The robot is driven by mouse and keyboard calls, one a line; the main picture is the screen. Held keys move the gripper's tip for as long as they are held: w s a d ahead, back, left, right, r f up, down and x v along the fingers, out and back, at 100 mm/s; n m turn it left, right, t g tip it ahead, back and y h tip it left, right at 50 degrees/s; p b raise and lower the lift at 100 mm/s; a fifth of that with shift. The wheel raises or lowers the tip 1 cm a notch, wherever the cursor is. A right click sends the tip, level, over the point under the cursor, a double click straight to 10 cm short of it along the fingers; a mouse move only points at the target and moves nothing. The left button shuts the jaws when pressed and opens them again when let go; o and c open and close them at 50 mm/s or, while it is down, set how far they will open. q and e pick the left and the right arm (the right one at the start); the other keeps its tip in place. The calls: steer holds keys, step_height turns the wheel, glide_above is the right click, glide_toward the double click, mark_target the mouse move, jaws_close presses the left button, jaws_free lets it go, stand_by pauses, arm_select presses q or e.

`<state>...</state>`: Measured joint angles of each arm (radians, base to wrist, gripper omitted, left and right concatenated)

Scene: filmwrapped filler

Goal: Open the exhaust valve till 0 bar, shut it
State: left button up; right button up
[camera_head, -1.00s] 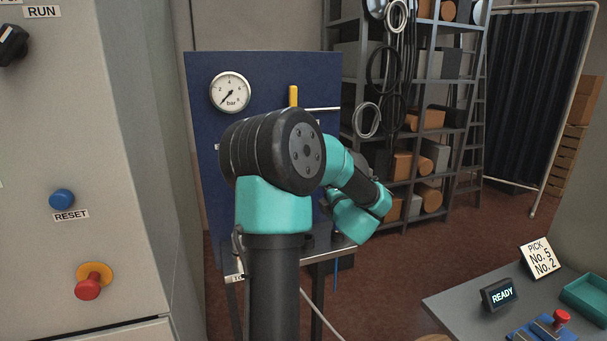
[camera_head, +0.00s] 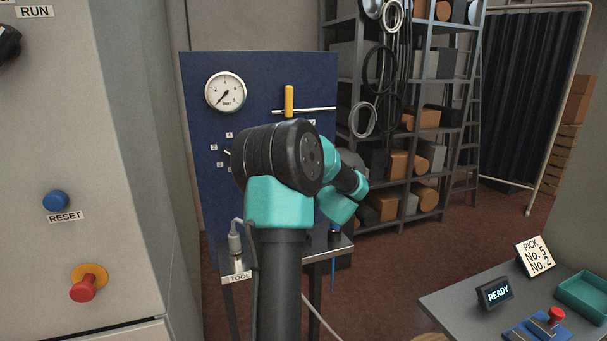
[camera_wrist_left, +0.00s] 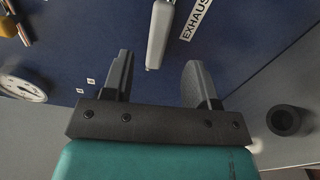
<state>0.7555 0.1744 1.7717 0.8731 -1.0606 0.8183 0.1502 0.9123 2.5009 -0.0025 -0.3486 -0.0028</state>
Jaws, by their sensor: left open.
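The blue valve panel (camera_head: 205,120) carries a round bar gauge (camera_head: 226,91), whose needle points to the lower left, near the low end. The gauge shows edge-on at the left of the wrist view (camera_wrist_left: 22,88). A grey lever (camera_wrist_left: 158,38) beside the EXHAUST label (camera_wrist_left: 195,18) appears to be the exhaust valve handle. My left gripper (camera_wrist_left: 160,78) is open and empty; the lever's end lies ahead of the gap between its fingers, with no visible contact. In the head view my arm hides the gripper and lever. My right gripper is not in view.
A yellow handle (camera_head: 289,101) stands upright on a pipe on the panel. The grey cabinet with red button (camera_head: 82,289) is left; a table with READY display (camera_head: 496,292) is right.

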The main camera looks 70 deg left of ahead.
arm_select(q)
steer(key=a, duration=0.8)
steer(key=shift+w+a, duration=0.1)
steer(key=shift+a, duration=0.3)
jaws_close()
